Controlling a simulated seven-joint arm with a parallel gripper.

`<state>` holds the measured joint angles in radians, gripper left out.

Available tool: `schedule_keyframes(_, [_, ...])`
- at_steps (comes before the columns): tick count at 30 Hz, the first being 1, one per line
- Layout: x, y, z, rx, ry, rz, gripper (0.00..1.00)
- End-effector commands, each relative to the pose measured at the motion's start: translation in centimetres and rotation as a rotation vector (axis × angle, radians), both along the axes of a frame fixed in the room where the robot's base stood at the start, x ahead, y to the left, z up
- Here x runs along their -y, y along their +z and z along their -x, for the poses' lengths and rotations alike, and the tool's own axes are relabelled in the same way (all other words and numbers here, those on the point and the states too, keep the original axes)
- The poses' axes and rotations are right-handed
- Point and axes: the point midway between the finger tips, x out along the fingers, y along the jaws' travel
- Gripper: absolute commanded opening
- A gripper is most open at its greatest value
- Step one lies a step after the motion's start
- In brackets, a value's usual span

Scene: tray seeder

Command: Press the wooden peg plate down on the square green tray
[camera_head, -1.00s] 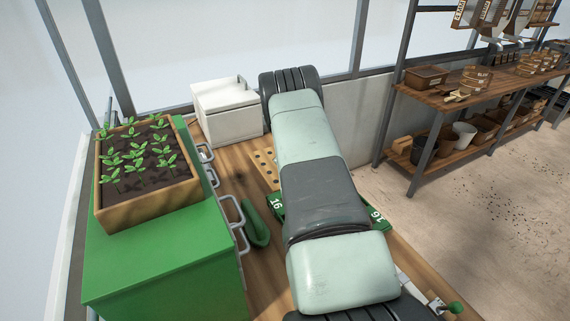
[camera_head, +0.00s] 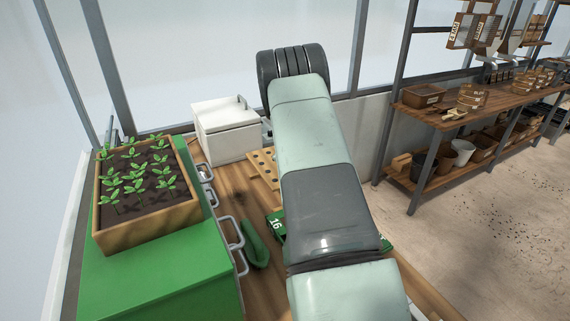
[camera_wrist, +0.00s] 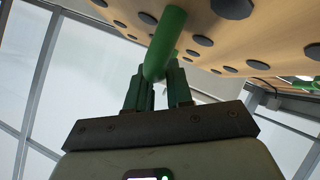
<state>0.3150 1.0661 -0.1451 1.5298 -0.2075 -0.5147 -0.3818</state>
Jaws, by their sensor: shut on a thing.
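My gripper (camera_wrist: 159,82) shows in the wrist view, its green fingers shut on a green handle (camera_wrist: 166,38). The handle joins a wooden plate (camera_wrist: 270,52) with rows of dark round pegs or plugs, which fills the top of that view. In the head view my arm hides the gripper. The green tray (camera_head: 277,225), marked 16, lies on the bench mostly behind my arm; only its left and right ends show. Whether the plate touches the tray cannot be seen.
A wooden board with holes (camera_head: 262,170) lies partly hidden beside my arm. A white box (camera_head: 226,131) stands behind it. On the left is a green cabinet (camera_head: 150,265) with metal handles and a seedling box (camera_head: 150,232) on top. A dark green object (camera_head: 255,245) lies near the tray.

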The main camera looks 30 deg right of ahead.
Motion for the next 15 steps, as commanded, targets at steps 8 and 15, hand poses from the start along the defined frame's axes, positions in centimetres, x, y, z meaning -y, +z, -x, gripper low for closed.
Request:
schedule_keyframes(8, [1.5, 0.6, 6.3, -0.003, 0.007, -0.001, 0.0])
schedule_keyframes(15, [1.8, 1.1, 17.3, -0.002, 0.019, -0.002, 0.0])
